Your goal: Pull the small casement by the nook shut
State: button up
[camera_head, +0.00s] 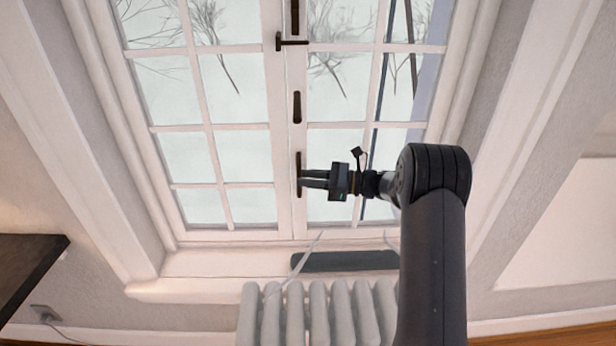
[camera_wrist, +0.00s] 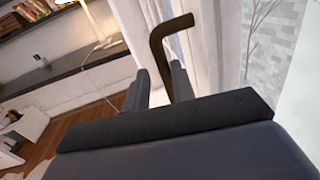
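The white casement window (camera_head: 230,130) has two paned leaves that meet at a middle stile. In the head view both look shut or nearly so; I cannot tell whether a small gap remains. Dark handles run down the middle, and the lowest handle (camera_head: 298,176) is at my gripper (camera_head: 310,179). In the wrist view a brown bent handle bar (camera_wrist: 163,42) rises between the two fingers of my gripper (camera_wrist: 158,86). The fingers are apart, with a visible gap between the left finger and the bar. Contact with the right finger cannot be told.
A white radiator (camera_head: 318,312) stands below the sill (camera_head: 200,288), with a dark strip (camera_head: 345,261) above it. A dark tabletop (camera_head: 25,265) is at the left. The wrist view shows a dark shelf (camera_wrist: 75,47) with a lamp and wooden floor.

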jog(key=s+d+b, duration=0.1)
jog(key=s+d, duration=0.1)
jog(key=d, duration=0.8)
jog(key=shift+d, duration=0.3)
jog(key=shift+w+a, duration=0.1)
jog(key=w+a+p, duration=0.1)
jog(key=w+a, duration=0.2)
jog(key=a, duration=0.8)
jog(key=shift+t, duration=0.3)
jog(key=shift+w, duration=0.1)
